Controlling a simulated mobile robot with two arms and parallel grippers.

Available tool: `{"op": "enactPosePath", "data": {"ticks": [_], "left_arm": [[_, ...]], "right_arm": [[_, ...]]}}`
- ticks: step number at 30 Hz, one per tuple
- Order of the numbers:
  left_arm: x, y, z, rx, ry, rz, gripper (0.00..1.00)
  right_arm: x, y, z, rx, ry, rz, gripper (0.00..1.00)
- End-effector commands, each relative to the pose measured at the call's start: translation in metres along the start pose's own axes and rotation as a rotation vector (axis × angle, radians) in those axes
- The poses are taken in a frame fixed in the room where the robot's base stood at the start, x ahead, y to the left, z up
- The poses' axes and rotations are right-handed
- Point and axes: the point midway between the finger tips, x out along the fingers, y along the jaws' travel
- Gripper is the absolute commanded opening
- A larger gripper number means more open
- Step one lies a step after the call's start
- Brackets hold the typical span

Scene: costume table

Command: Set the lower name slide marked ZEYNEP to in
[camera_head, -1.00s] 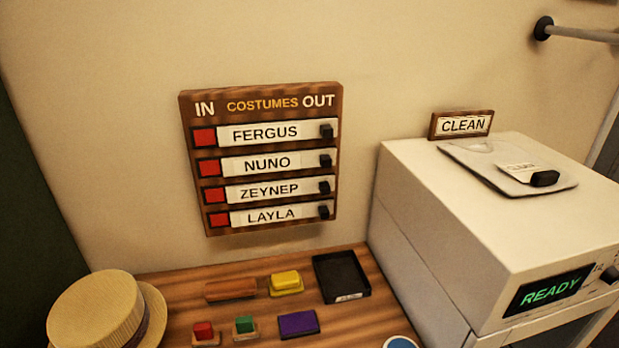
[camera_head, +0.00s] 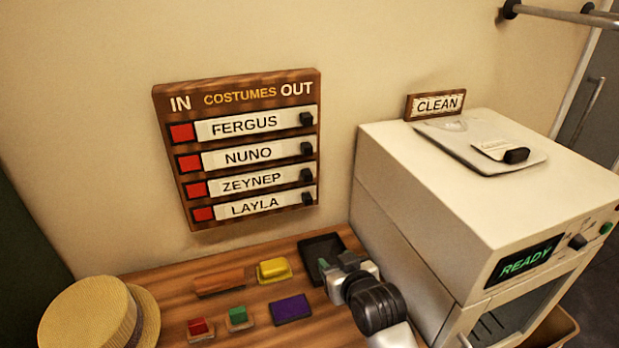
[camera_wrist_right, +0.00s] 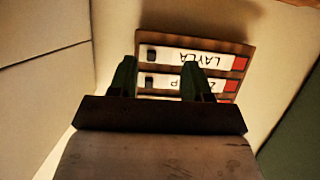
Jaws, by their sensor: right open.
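The IN/OUT costume board (camera_head: 235,90) hangs on the wall with several name slides. The ZEYNEP slide (camera_head: 250,182) is third from the top, above the LAYLA slide (camera_head: 253,206). Each slide has its black knob at the OUT end and a red patch showing at the IN end. The ZEYNEP knob (camera_head: 307,175) is at the right. My right gripper (camera_head: 338,262) is open and empty, below and right of the board, over the black tray. In the right wrist view its open fingers (camera_wrist_right: 160,78) point toward the upside-down board (camera_wrist_right: 195,43). My left gripper is not in view.
A white machine (camera_head: 430,190) reading READY stands right of the board, with a CLEAN sign (camera_head: 435,104) behind its top. The wooden table (camera_head: 255,330) holds a straw hat (camera_head: 85,315), a yellow block (camera_head: 273,270), a purple pad (camera_head: 290,308) and a black tray (camera_head: 318,247).

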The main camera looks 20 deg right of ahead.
Motion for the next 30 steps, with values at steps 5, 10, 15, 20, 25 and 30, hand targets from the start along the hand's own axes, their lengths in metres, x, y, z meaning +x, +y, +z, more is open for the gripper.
{"op": "enactPosePath", "data": {"ticks": [5, 10, 15, 20, 25, 30], "left_arm": [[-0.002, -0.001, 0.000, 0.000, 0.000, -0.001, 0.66], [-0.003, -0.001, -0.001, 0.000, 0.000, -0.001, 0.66], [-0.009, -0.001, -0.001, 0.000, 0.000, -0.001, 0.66], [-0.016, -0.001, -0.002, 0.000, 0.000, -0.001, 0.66], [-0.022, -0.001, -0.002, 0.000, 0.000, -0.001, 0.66], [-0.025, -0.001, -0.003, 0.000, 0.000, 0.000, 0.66]], "right_arm": [[0.029, 0.007, -0.091, 0.027, 0.294, 0.025, 0.49], [0.036, 0.010, -0.118, 0.034, 0.383, 0.034, 0.49], [0.053, 0.011, -0.128, 0.035, 0.385, 0.034, 0.49], [0.081, 0.012, -0.139, 0.035, 0.383, 0.033, 0.49], [0.108, 0.013, -0.149, 0.035, 0.383, 0.033, 0.49], [0.125, 0.014, -0.154, 0.034, 0.382, 0.033, 0.49]]}}
